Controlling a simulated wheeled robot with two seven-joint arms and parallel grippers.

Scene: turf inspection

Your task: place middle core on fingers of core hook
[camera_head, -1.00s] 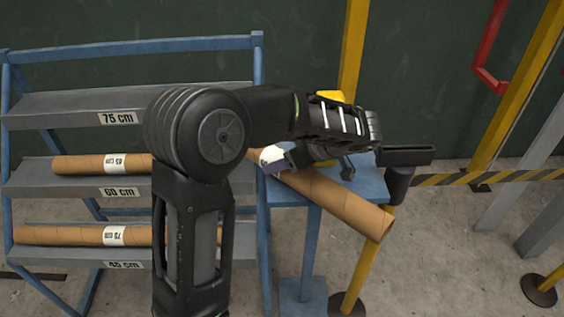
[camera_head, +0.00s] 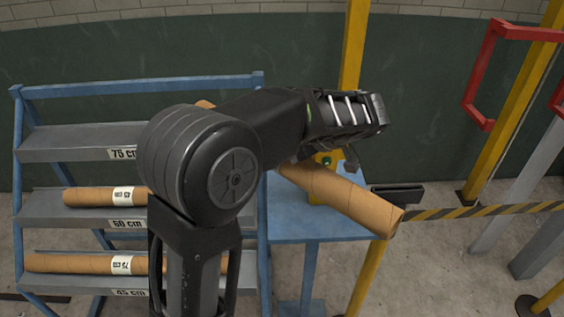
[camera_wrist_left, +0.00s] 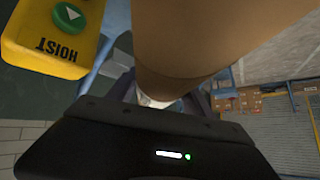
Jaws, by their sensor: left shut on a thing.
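A long brown cardboard core (camera_head: 358,205) slants across the middle of the head view, its near right end open towards the lower right. My left gripper (camera_head: 303,158) is shut on it. The fingers are mostly hidden by my wrist, and the far end of the core shows behind my arm. In the left wrist view the core (camera_wrist_left: 210,35) fills the upper middle, close against the gripper. The core is tilted and above the blue stand. My right gripper is not in view.
A blue rack (camera_head: 135,85) at left holds cardboard cores (camera_head: 85,262) on its lower shelves. A yellow hoist pendant (camera_wrist_left: 60,30) is close to my gripper.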

